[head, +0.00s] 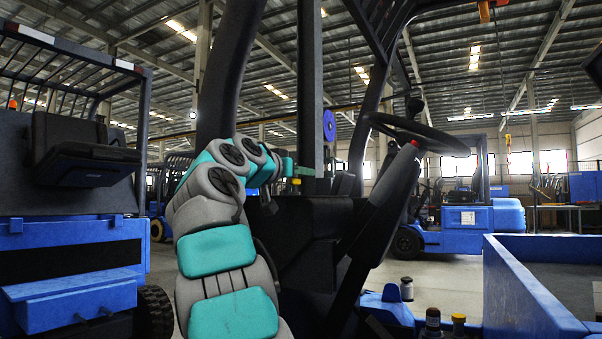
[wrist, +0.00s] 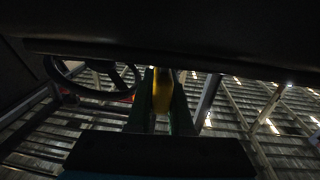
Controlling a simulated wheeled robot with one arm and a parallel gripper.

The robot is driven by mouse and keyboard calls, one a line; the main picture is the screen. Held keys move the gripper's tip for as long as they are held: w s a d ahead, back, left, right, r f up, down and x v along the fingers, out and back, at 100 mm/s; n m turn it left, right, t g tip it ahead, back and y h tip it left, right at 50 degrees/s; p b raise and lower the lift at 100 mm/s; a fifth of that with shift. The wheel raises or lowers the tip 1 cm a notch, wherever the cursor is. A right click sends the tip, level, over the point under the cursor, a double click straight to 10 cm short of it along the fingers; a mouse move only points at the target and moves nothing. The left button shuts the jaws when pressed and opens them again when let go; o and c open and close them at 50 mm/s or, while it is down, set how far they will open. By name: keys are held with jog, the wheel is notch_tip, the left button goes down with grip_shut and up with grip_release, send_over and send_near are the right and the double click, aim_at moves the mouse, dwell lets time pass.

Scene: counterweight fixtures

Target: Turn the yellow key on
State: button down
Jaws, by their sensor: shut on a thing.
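The yellow key (wrist: 161,91) shows in the wrist view between the two dark green fingers of my gripper (wrist: 163,104). The fingers are shut on it. In the head view my arm reaches forward to the dark dashboard of the forklift, and a small yellow spot shows by the gripper's end. The key's base and its turned position cannot be made out, as the wrist view is dark.
Dark cab posts rise close around the arm. A blue open bin (head: 533,296) is at lower right, with small bottles (head: 433,320) nearby.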

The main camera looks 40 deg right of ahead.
jog(key=shift+s+d+r+m+g+h+p, duration=0.15)
jog(key=shift+m+g+p, duration=0.35)
jog(key=shift+g+p, duration=0.25)
jog(key=shift+s+a+r+m+g+h+p, duration=0.1)
jog(key=shift+m+g+p, duration=0.4)
jog(key=shift+g+p, duration=0.25)
jog(key=shift+s+d+r+m+g+h+p, duration=0.1)
jog(key=shift+m+g+h+p, duration=0.05)
jog(key=shift+m+g+p, duration=0.55)
jog(key=shift+s+f+g, duration=0.1)
jog(key=shift+f+g, duration=0.3)
jog(key=shift+g, duration=0.2)
jog(key=c, duration=0.8)
grip_release()
jog(key=shift+a, duration=0.2)
jog(key=shift+a, duration=3.85)
